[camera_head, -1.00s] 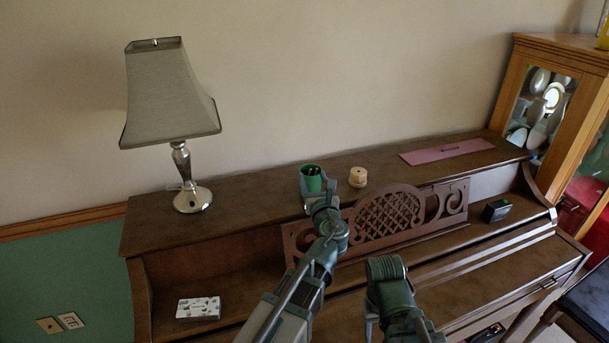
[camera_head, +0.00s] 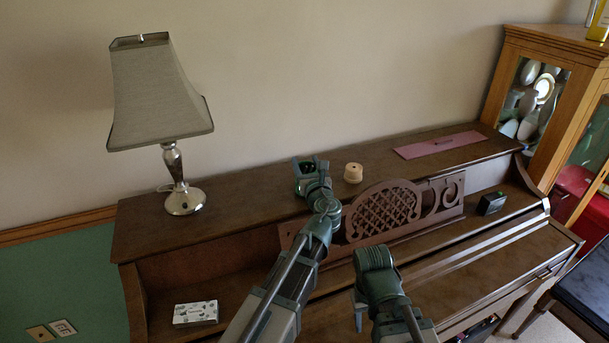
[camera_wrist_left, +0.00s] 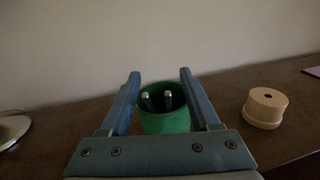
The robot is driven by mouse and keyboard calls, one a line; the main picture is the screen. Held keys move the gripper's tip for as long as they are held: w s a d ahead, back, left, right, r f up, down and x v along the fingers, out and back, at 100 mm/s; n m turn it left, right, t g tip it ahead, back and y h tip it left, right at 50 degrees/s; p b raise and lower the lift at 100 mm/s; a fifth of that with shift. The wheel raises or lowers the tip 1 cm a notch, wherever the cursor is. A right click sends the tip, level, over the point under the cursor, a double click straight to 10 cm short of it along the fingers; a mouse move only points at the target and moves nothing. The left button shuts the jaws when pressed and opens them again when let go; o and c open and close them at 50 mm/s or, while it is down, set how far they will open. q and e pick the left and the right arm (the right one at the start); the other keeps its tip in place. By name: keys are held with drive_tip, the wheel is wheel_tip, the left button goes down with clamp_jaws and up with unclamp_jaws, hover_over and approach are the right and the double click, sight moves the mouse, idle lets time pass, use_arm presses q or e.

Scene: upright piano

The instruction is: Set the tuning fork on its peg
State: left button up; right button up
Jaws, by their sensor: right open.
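A green cup (camera_wrist_left: 165,120) stands on the piano top. Two thin silver-tipped prongs (camera_wrist_left: 158,99) stick up inside it; they look like the tuning fork's tines, but I cannot be sure. A round cream block (camera_wrist_left: 265,107) with a hole in its top stands to the right of the cup, also in the head view (camera_head: 353,172); no upright peg shows on it. My left gripper (camera_head: 308,166) is open at the cup, its fingers (camera_wrist_left: 158,83) on either side of it in the wrist view. My right gripper (camera_head: 358,312) is open and empty, low over the piano front.
A lamp (camera_head: 184,198) stands on the left of the piano top. A pink strip (camera_head: 440,145) with a small dark item lies at the right. A carved music desk (camera_head: 385,212) rises below the block. A dark box (camera_head: 492,203) and a patterned box (camera_head: 195,312) sit on the lower ledge.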

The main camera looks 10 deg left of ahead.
use_arm(q)
clamp_jaws()
drive_tip(key=shift+r, duration=0.15)
use_arm(e)
drive_tip(key=shift+r, duration=0.2)
use_arm(q)
wheel_tip(320, 180, up, 18)
drive_tip(key=p, duration=1.8)
use_arm(e)
wheel_tip(320, 180, up, 18)
use_arm(q)
wheel_tip(320, 180, down, 5)
drive_tip(key=b, duration=0.4)
drive_tip(key=shift+r, duration=0.2)
use_arm(e)
wheel_tip(320, 180, down, 5)
drive_tip(key=shift+r, duration=0.15)
use_arm(q)
drive_tip(key=shift+w, duration=0.1)
use_arm(e)
drive_tip(key=shift+w, duration=0.1)
